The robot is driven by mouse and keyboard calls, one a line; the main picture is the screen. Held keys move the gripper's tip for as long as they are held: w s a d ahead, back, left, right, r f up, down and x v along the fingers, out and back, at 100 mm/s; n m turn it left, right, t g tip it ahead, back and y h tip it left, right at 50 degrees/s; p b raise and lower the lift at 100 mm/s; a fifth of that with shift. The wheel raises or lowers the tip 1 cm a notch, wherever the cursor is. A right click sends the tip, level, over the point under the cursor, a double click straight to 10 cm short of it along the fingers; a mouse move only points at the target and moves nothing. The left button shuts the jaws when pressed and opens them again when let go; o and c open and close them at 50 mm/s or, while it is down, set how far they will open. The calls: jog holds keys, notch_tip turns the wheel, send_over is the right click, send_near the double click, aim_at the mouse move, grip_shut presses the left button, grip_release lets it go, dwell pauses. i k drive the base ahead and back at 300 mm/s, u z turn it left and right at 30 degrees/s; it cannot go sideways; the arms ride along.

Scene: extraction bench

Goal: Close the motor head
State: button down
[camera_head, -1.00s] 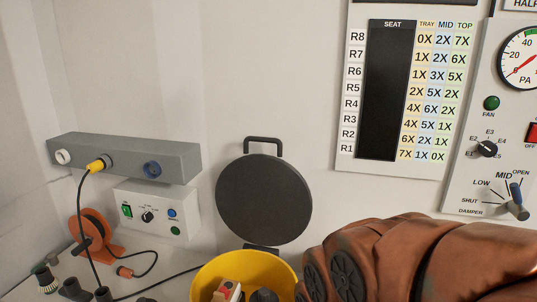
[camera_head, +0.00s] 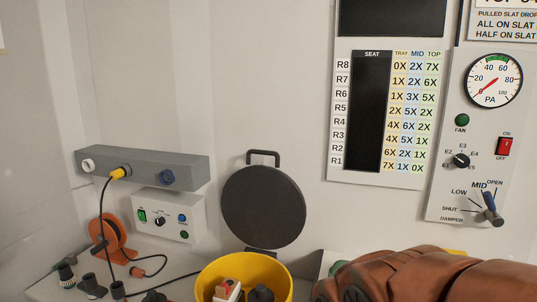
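The likely motor head is a round dark disc (camera_head: 263,207) with a handle (camera_head: 263,155) on top, standing raised on its edge behind a yellow drum (camera_head: 286,283). A dark hinge-like piece shows at its foot, by the drum's back rim. Inside the open drum are a white and red part (camera_head: 228,289) and a dark knob. My brown arm fills the lower right, right of the drum and apart from the disc. My gripper's fingers are not in view.
A grey socket rail (camera_head: 145,167) with a yellow plug (camera_head: 119,173) is on the left wall above a control box (camera_head: 166,214). An orange cable reel (camera_head: 111,239) and loose cable lie below. A damper panel (camera_head: 475,150) is on the right.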

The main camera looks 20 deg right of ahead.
aim_at(263, 206)
jog(key=z, duration=0.05)
jog(key=k, duration=0.8)
jog(key=u, duration=1)
jog(key=i, duration=0.8)
jog(key=u, duration=0.4)
jog(key=i, duration=0.75)
jog(key=z, duration=1.05)
jog(key=i, duration=0.6)
jog(key=z, duration=0.6)
